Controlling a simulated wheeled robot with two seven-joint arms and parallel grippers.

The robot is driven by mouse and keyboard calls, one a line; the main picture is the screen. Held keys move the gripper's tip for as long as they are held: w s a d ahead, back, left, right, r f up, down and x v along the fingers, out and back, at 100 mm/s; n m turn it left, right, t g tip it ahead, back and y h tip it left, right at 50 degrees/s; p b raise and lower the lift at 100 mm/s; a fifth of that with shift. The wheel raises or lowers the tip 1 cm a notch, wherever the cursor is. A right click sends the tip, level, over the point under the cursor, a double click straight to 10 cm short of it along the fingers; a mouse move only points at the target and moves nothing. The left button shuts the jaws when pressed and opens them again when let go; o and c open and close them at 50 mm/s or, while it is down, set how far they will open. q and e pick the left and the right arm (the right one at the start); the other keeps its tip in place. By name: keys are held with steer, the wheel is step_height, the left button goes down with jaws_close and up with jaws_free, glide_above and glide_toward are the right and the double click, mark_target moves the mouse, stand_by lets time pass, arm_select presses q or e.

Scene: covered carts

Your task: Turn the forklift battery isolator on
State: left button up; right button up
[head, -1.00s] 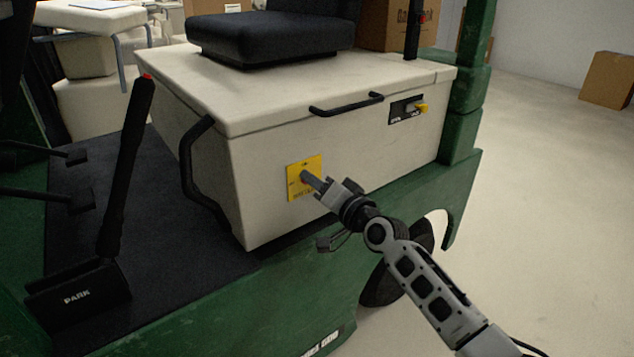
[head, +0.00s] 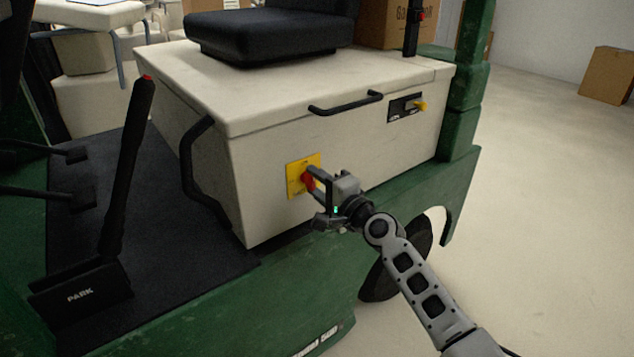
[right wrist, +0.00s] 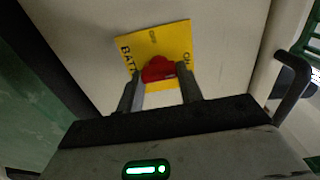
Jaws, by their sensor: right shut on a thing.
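The battery isolator is a red knob (head: 308,181) on a yellow plate (head: 296,170) on the beige side of the forklift's seat box. My right gripper (head: 311,180) is at the knob, coming from the lower right. In the right wrist view the red knob (right wrist: 158,69) sits between the two fingertips, in front of the yellow plate (right wrist: 172,40) with partly hidden dark lettering. My right gripper (right wrist: 160,82) is shut on the knob. The fingers hide part of the knob and plate. My left gripper is not in view.
The beige seat box (head: 255,160) carries a black handle (head: 345,104) and a small black panel with a yellow lever (head: 420,106). A black park lever (head: 127,165) stands at the left. Open floor (head: 550,220) lies at the right.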

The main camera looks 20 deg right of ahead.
steer(key=shift+f, duration=0.1)
stand_by(0.4)
steer(key=o, duration=1)
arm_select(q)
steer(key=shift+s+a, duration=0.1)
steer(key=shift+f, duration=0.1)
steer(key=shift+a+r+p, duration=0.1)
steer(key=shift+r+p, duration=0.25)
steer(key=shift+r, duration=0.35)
arm_select(e)
steer(key=v, duration=1.6)
